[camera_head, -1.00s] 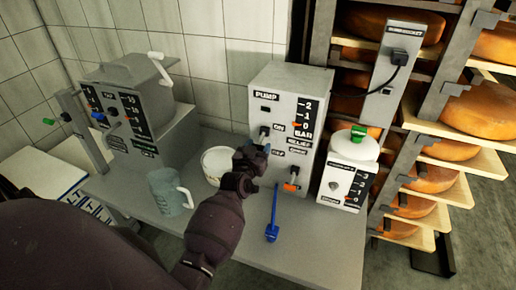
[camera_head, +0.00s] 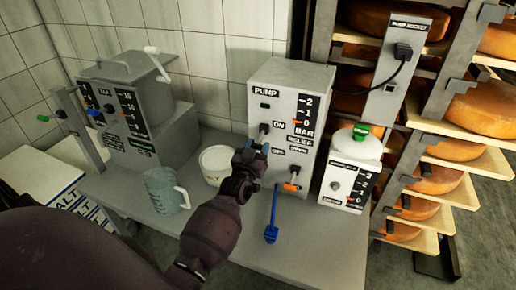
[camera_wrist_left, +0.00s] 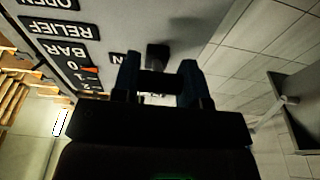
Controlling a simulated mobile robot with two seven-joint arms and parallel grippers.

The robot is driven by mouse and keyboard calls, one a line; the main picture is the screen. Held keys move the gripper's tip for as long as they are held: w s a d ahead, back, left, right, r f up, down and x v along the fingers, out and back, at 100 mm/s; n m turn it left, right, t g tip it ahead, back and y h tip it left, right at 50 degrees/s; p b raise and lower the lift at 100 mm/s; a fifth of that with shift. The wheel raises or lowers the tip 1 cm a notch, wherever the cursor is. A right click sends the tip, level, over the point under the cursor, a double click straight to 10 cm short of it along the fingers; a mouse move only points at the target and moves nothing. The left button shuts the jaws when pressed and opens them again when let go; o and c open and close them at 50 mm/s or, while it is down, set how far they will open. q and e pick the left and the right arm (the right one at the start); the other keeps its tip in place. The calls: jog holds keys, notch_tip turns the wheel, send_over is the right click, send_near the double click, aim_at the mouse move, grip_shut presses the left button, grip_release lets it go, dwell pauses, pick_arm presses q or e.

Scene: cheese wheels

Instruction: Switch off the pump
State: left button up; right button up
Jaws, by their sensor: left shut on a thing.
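The pump (camera_head: 284,92) is a grey box on the table with an upright panel marked ON, OFF, BAR, RELIEF and OPEN. Its black switch (camera_head: 264,127) sits beside the ON label. My left gripper (camera_head: 258,148) is at the panel, just below the switch's base. In the left wrist view the two fingers (camera_wrist_left: 160,78) stand either side of a dark piece, with the dark switch (camera_wrist_left: 157,54) just beyond; the exact contact is too dark to see. My right gripper is not in view.
A white tub (camera_head: 214,164) and a clear jug (camera_head: 163,190) stand left of the gripper. The table front (camera_head: 310,250) is clear.

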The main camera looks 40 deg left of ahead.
pick_arm(q)
jog(key=o, duration=0.9)
jog(key=shift+v, duration=5.35)
jog(key=shift+d+f, duration=0.1)
jog(key=s+d+f+m+g+h, duration=0.1)
jog(key=s+d+f+g, duration=0.1)
jog(key=s+f, duration=0.3)
jog(key=s+d+f+m+g+h, duration=0.1)
jog(key=s+d+f+g, duration=0.2)
jog(key=s+f, duration=0.2)
jog(key=s+d+f+m+g+h, duration=0.1)
jog(key=s+d+f+g+h, duration=0.1)
jog(key=s, duration=0.8)
jog(key=shift+s+d+f+m+g, duration=0.1)
jog(key=shift+d+f+m+g, duration=0.15)
jog(key=shift+f, duration=0.45)
jog(key=shift+d+f+m+g, duration=0.15)
jog(key=shift+f+g, duration=0.2)
jog(key=shift+f, duration=0.35)
